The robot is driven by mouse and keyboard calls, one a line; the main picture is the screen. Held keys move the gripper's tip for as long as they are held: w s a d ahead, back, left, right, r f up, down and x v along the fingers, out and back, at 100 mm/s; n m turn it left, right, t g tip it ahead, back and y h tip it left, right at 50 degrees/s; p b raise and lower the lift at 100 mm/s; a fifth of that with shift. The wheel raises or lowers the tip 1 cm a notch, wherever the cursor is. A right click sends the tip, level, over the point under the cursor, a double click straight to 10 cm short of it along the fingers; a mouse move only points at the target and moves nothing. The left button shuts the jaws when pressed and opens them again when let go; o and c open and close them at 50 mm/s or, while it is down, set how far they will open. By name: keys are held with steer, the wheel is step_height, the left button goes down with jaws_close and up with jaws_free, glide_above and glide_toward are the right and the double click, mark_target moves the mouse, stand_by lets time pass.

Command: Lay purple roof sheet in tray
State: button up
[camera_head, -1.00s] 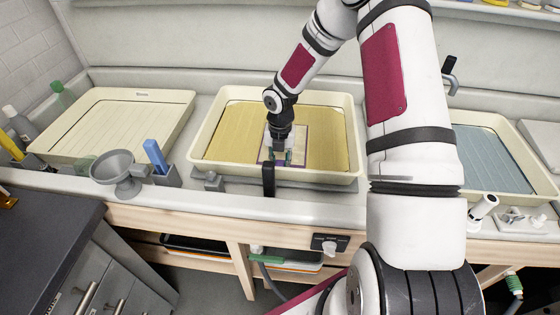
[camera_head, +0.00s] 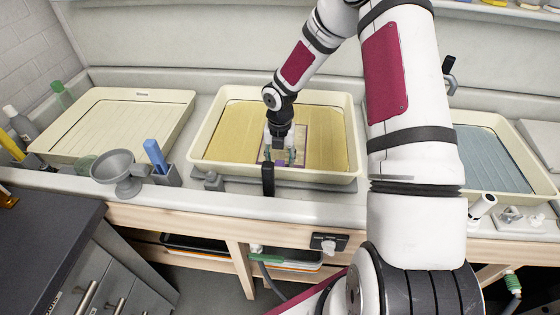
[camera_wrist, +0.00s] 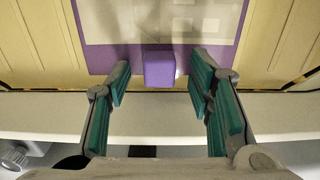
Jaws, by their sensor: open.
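The purple-edged sheet (camera_head: 304,134), with a pale printed middle, lies in the middle tray (camera_head: 199,128) over its yellow floor. Its purple border and a block-like purple tab (camera_wrist: 160,68) at its near edge show in the wrist view. My gripper (camera_head: 280,154) is over the near part of the sheet and hides some of it. In the wrist view my gripper (camera_wrist: 160,80) is open, with one teal-padded finger on each side of the tab and a visible gap to both. Whether the whole sheet rests flat is hard to tell.
A cream tray (camera_head: 181,107) stands at left and a tray with a blue floor (camera_head: 490,160) at right. A grey funnel (camera_head: 118,168), a holder with a blue item (camera_head: 155,155) and a black upright clip (camera_head: 268,180) stand along the front edge.

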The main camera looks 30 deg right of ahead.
steer(key=shift+r+p, duration=1.25)
steer(key=shift+r, duration=2.3)
steer(key=shift+r, duration=0.1)
step_height(320, 180, up, 12)
